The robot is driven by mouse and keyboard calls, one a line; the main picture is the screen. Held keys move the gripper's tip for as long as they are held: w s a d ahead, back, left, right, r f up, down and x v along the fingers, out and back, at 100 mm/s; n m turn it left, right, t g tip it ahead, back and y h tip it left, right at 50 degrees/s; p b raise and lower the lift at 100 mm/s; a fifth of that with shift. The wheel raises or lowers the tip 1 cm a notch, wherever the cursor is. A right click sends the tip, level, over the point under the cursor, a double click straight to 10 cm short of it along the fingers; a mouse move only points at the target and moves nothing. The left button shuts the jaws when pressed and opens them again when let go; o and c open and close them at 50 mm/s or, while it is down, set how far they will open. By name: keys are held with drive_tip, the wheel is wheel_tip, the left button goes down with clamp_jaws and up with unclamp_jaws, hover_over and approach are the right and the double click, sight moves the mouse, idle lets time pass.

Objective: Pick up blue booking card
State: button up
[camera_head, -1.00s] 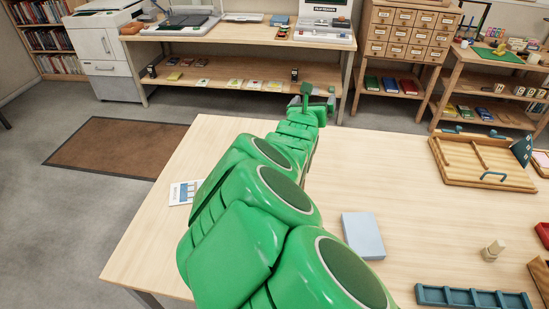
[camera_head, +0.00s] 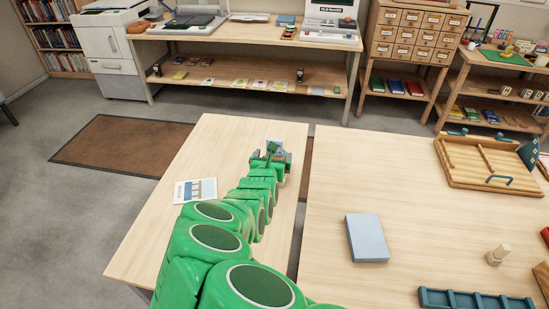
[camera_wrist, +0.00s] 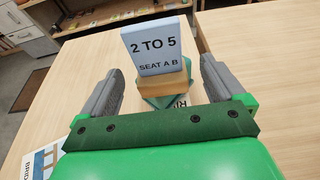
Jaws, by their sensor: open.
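The blue booking card (camera_wrist: 152,45) stands upright in the wrist view, pale blue, printed "2 TO 5" and "SEAT A B". Its lower edge meets a small wooden block (camera_wrist: 166,85), with a green piece (camera_wrist: 163,102) under it. In the head view the card (camera_head: 275,146) shows small at the far part of the left table, just beyond my gripper (camera_head: 270,160). In the wrist view my gripper (camera_wrist: 161,66) is open, one grey finger on each side of the card. Room shows between card and fingers; I cannot tell whether the tips reach its depth.
A printed leaflet (camera_head: 195,191) with a bridge picture lies on the left table (camera_head: 160,235). A gap separates this table from the right one (camera_head: 345,180). That one bears a grey-blue box (camera_head: 366,238), a wooden tray (camera_head: 465,175) and a teal rack (camera_head: 470,300).

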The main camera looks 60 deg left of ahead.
drive_tip(key=shift+x, duration=1.75)
drive_tip(key=shift+w+a+f, duration=0.15)
drive_tip(key=shift+w+a, duration=0.3)
drive_tip(key=shift+a, duration=0.05)
drive_tip(key=shift+c, duration=0.4)
drive_tip(key=c, duration=1.1)
